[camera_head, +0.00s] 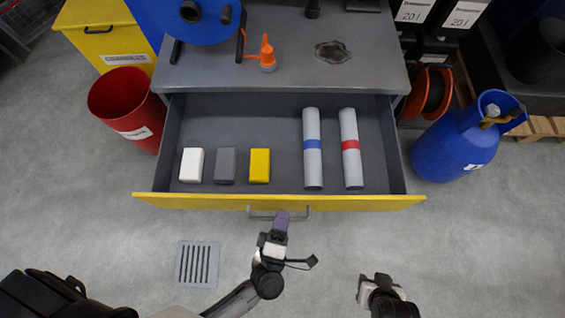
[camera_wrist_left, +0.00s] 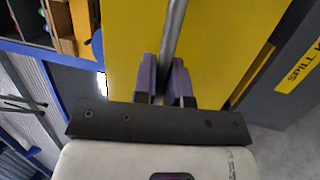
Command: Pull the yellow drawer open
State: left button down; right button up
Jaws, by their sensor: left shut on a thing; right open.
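The yellow drawer (camera_head: 200,202) stands pulled far out of the grey workbench in the head view. Its inside shows, with small blocks and two rolls in it. A grey bar handle (camera_head: 298,214) sits at the middle of its front. My left gripper (camera_head: 282,217) is at the handle, its purple fingers shut on the bar. In the left wrist view the fingers (camera_wrist_left: 165,75) close around the handle bar (camera_wrist_left: 173,35), with the yellow drawer front (camera_wrist_left: 225,35) behind. My right gripper (camera_head: 376,281) is open and empty, in front of the drawer and lower right, apart from it.
A red bin (camera_head: 122,103) stands left of the drawer and a blue cylinder (camera_head: 455,141) right of it. An orange bottle (camera_head: 267,53) and a blue reel (camera_head: 190,15) are on the workbench top (camera_head: 360,70). A floor grate (camera_head: 198,264) lies in front; the floor around it is clear.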

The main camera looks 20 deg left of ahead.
pick_arm(q)
jog(key=shift+s+d, duration=0.2)
jog(key=shift+s, duration=0.35)
jog(key=shift+s+d, duration=0.2)
jog(key=shift+s, duration=0.3)
jog(key=c, duration=1.2)
grip_release()
jog(key=shift+o, duration=0.2)
jog(key=p+v, duration=0.2)
jog(key=v, duration=1.1)
jog(key=shift+s, duration=0.4)
jog(key=shift+f, duration=0.1)
